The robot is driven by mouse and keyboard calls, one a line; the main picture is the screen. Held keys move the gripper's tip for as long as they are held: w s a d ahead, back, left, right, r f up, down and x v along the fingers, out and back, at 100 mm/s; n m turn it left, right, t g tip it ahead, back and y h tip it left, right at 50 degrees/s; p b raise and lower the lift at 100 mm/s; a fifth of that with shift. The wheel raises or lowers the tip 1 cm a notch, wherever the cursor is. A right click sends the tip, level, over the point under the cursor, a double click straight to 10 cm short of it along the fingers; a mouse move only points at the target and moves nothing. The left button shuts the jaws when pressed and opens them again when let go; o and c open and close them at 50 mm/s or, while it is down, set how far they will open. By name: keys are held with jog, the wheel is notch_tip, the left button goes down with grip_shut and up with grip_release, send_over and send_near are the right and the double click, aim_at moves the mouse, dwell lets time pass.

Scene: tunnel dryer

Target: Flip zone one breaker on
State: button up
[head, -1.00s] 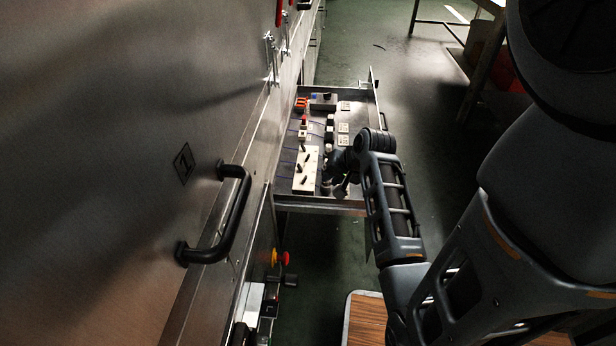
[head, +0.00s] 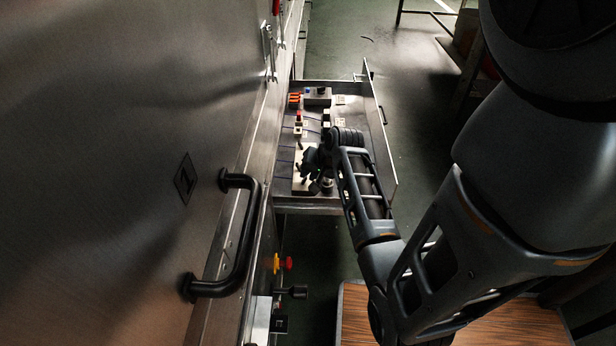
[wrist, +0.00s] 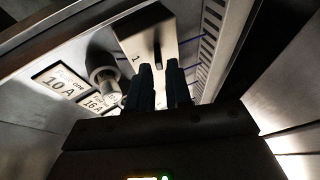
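The cream breaker block (head: 297,184) lies in the open drawer in the head view, partly hidden by my gripper (head: 316,174). In the wrist view, the block's near end (wrist: 140,36) carries a "1" and a dark narrow lever (wrist: 158,50). My gripper (wrist: 162,82) shows there as two dark fingers just below that lever, with a narrow pale gap between them. It is open and holds nothing that I can see. Whether a finger touches the lever or block I cannot tell.
A round grey fitting (wrist: 103,72) sits close left of the fingers. The drawer (head: 378,140) has raised walls around the parts. A black bar handle (head: 243,235) and a red-yellow button (head: 277,264) stick out from the steel panel at left.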

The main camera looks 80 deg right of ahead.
jog(key=shift+w+d+f, duration=0.25)
jog(key=shift+d+f, duration=0.05)
jog(key=shift+f, duration=0.3)
grip_shut()
jog(key=shift+r, duration=0.1)
